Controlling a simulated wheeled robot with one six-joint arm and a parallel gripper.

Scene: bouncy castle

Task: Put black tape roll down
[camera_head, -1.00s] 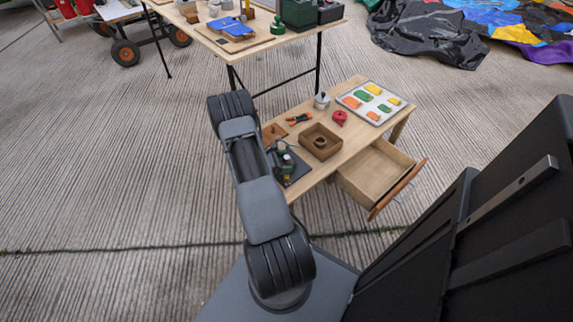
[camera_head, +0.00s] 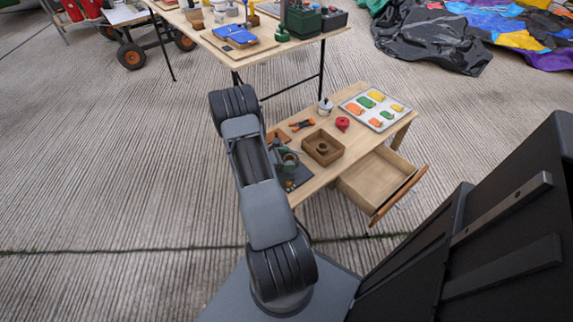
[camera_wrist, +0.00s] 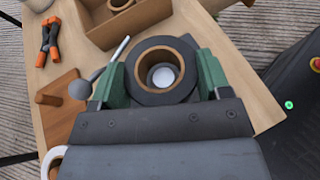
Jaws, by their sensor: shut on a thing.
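The black tape roll (camera_wrist: 159,98) has a tan core and sits between the green fingers of my gripper (camera_wrist: 162,74) in the wrist view. My gripper is shut on it, with the roll's open hole facing the camera. A round pale thing shows through the hole. In the head view my gripper (camera_head: 287,160) is over the near left end of the low wooden table (camera_head: 318,180), at a dark mat (camera_head: 298,182). My arm hides part of this end. I cannot tell whether the roll touches anything below.
A wooden box (camera_head: 334,160) with a ring-shaped thing inside stands beside my gripper. Orange-handled pliers (camera_head: 302,125), a red tape-like item (camera_head: 342,124) and a tray of coloured pieces (camera_head: 352,108) lie farther back. An open drawer (camera_head: 376,180) juts out at the right. A wooden peg block (camera_wrist: 58,92) is near.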

